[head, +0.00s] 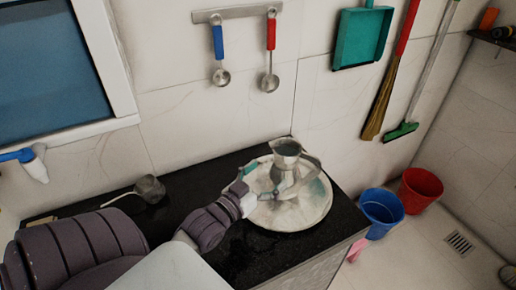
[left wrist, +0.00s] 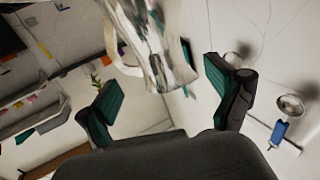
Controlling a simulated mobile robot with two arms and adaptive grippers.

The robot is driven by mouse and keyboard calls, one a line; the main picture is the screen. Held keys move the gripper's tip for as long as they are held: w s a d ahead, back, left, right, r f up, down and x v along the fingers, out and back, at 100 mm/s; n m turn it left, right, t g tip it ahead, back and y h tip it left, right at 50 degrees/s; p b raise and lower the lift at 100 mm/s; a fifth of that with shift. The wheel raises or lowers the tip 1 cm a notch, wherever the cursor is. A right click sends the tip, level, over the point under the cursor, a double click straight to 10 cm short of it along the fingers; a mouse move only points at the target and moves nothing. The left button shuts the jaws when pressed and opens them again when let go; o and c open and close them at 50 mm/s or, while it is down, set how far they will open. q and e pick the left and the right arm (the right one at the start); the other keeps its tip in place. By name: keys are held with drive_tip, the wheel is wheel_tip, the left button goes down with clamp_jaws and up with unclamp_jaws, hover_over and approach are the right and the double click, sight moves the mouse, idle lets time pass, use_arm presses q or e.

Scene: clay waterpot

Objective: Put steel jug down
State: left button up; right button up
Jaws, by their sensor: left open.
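The steel jug (head: 287,162) stands upright, apparently resting on a pale round plate (head: 300,217) on the black counter. Its handle is on the right side in the head view. My left gripper (head: 264,184) is at the jug's left and front, low against its body, and covers part of it. In the left wrist view the two teal-padded fingers (left wrist: 158,84) are spread wide. The shiny jug (left wrist: 150,45) shows between and beyond them, cut off by the top edge. Whether a finger touches it I cannot tell. My right gripper is not in view.
A dark grey rounded object (head: 150,188) sits on the black counter (head: 245,258) at the left. Two ladles (head: 221,76) hang on the wall behind. A blue bucket (head: 381,211) and a red bucket (head: 420,190) stand on the floor right of the counter.

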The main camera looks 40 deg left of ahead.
use_arm(q)
drive_tip(key=s, duration=0.4)
idle(0.6)
